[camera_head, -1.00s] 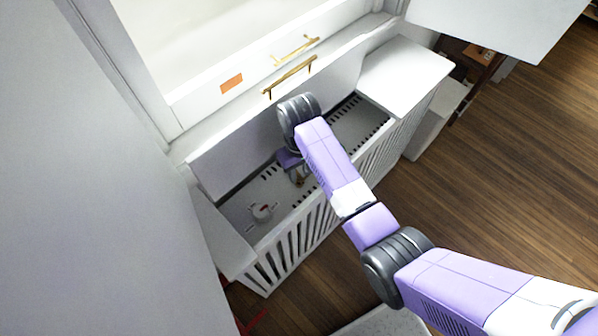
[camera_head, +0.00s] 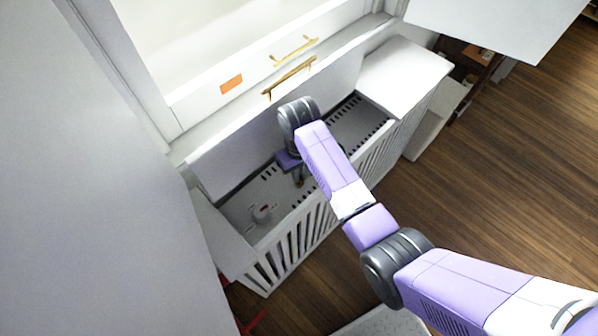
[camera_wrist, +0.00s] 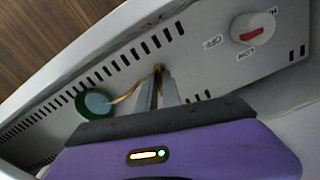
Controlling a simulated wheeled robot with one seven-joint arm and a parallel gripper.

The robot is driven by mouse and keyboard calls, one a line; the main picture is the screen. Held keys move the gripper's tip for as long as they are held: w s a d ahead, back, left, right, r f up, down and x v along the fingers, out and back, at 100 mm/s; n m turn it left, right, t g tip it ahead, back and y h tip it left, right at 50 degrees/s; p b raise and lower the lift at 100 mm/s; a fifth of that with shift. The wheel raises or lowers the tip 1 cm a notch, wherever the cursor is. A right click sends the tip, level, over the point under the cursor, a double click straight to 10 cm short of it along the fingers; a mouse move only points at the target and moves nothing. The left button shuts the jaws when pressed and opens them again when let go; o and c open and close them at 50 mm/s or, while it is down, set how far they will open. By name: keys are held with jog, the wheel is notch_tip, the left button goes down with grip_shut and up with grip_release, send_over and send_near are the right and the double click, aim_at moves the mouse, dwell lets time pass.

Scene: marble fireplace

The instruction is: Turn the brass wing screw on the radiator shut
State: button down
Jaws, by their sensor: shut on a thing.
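The radiator's grey top panel (camera_head: 238,211) lies inside an opened white slatted cover. My gripper (camera_wrist: 160,84) reaches down to this panel, its two narrow grey fingers close together. They are shut on the small brass wing screw (camera_wrist: 158,69), of which only a bit shows at the fingertips. A thin brass-coloured strand runs from there towards a round teal disc with a green rim (camera_wrist: 97,103), partly hidden by my gripper's body. In the head view, my arm and wrist hide most of the screw.
A white dial (camera_wrist: 252,27) with a red mark and OFF, LOW and HI lettering sits on the panel; the head view shows it too (camera_head: 262,212). The raised lid (camera_head: 232,152) stands behind my wrist. White slats (camera_head: 300,240) edge the front. Brass handles (camera_head: 290,76) are above.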

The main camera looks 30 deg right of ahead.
jog(key=m+p, duration=0.2)
jog(key=m, duration=0.1)
jog(key=shift+r+p, duration=0.2)
jog(key=shift+p, duration=0.15)
jog(key=m+p, duration=0.2)
jog(key=m, duration=0.2)
jog(key=m+p, duration=0.1)
jog(key=m, duration=0.3)
jog(key=shift+f+p, duration=0.1)
jog(key=shift+p, duration=0.2)
jog(key=shift+m+p, duration=0.4)
jog(key=shift+m, duration=1.4)
jog(key=shift+w, duration=0.1)
jog(key=c, duration=1.5)
grip_release()
jog(key=shift+f, duration=0.1)
jog(key=shift+r, duration=3.9)
